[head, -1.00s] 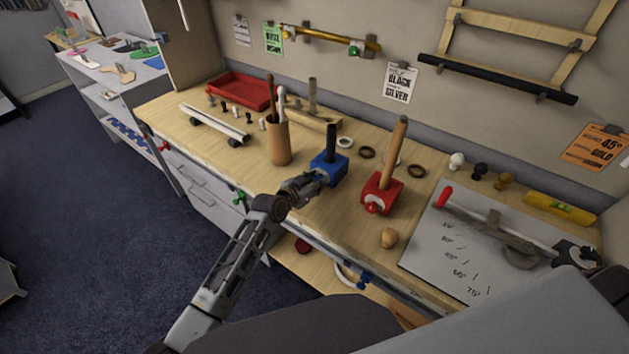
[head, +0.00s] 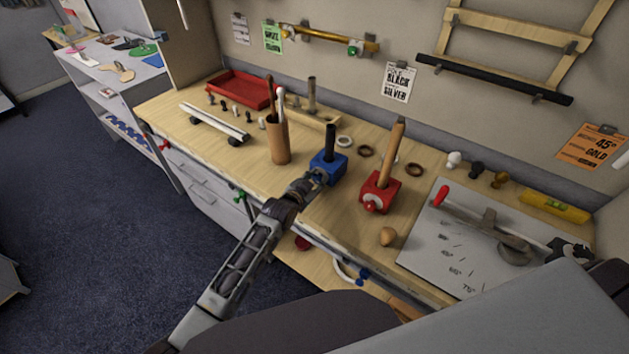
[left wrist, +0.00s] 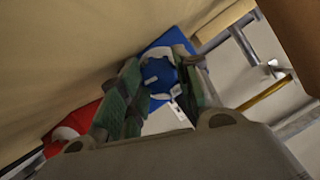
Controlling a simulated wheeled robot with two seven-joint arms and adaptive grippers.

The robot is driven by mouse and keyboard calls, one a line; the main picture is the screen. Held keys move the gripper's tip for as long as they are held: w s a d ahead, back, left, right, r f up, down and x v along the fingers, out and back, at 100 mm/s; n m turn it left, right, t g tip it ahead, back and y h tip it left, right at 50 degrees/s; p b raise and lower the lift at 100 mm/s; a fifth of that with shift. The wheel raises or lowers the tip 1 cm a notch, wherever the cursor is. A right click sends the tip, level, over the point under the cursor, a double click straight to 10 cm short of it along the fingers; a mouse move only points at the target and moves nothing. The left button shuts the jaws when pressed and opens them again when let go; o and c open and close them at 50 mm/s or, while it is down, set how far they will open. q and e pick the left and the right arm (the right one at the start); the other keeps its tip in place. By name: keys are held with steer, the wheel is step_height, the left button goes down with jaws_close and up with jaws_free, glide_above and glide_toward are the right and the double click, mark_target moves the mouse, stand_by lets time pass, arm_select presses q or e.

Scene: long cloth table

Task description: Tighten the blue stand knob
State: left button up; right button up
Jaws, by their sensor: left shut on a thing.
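The blue stand (head: 331,163) is a blue block on the wooden bench with a black rod upright in it. Its blue knob (left wrist: 158,76) shows in the left wrist view, with a pale ring on the block face behind it. My left gripper (head: 318,180) reaches in from the front left at the stand's front face. In the left wrist view its fingers (left wrist: 160,90) lie on both sides of the knob, and the gripper is shut on it. In the head view the gripper hides the knob. My right gripper is not in view.
A red stand (head: 381,190) with a wooden rod is close on the right. A brown cup (head: 280,140) with sticks stands on the left. Loose rings (head: 365,151) lie behind. A wooden knob (head: 388,237) and a grey board (head: 470,240) are at right.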

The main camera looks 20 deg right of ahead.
arm_select(q)
steer(key=o, duration=1)
steer(key=shift+o, duration=0.2)
steer(key=shift+s+a, duration=0.1)
steer(key=v, duration=1.1)
steer(key=shift+s+a, duration=0.25)
steer(key=shift+a, duration=0.05)
steer(key=shift+r, duration=0.1)
stand_by(0.4)
